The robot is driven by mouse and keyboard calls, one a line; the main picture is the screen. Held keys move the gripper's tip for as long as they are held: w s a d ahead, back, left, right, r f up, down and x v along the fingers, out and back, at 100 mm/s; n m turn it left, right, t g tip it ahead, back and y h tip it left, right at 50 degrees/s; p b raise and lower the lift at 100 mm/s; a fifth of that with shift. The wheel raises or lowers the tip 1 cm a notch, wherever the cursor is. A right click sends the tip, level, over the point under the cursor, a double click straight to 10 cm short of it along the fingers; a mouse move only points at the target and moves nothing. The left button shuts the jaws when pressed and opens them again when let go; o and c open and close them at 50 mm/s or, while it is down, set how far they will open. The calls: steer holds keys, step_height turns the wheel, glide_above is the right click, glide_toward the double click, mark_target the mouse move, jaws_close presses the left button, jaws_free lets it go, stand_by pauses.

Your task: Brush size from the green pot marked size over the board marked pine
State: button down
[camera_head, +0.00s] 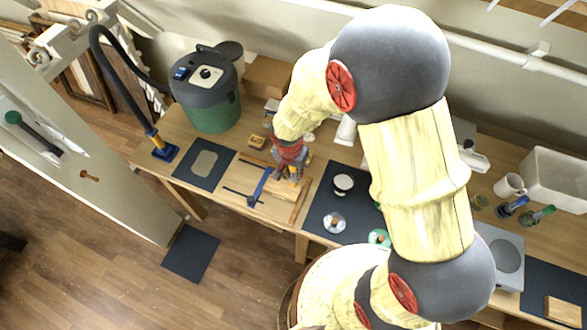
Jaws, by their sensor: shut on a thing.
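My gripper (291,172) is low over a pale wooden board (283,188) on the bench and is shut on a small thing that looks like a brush. Only a bit of orange-yellow and grey shows at the fingertips. I cannot tell whether it touches the board. A small pot with a green rim (379,237) is right of the gripper, partly hidden by my arm. More green shows just above it at the arm's edge. No marks on board or pots are readable.
A blue clamp-like tool (259,187) lies close left of the board. A dark mat (325,208) holds a white-topped jar (343,184) and a pale round pot (334,223). A green-and-grey vacuum (208,95) stands at back left. My arm hides the bench's middle.

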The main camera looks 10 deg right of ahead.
steer(key=shift+a+f+m, duration=0.1)
steer(key=shift+a+m, duration=0.05)
steer(key=shift+m, duration=0.15)
steer(key=shift+s+d+f, duration=0.1)
steer(key=shift+d+f, duration=0.1)
steer(key=shift+f, duration=0.1)
steer(key=shift+a+f+b, duration=0.15)
steer(key=shift+f+b, duration=0.4)
steer(key=shift+f, duration=0.8)
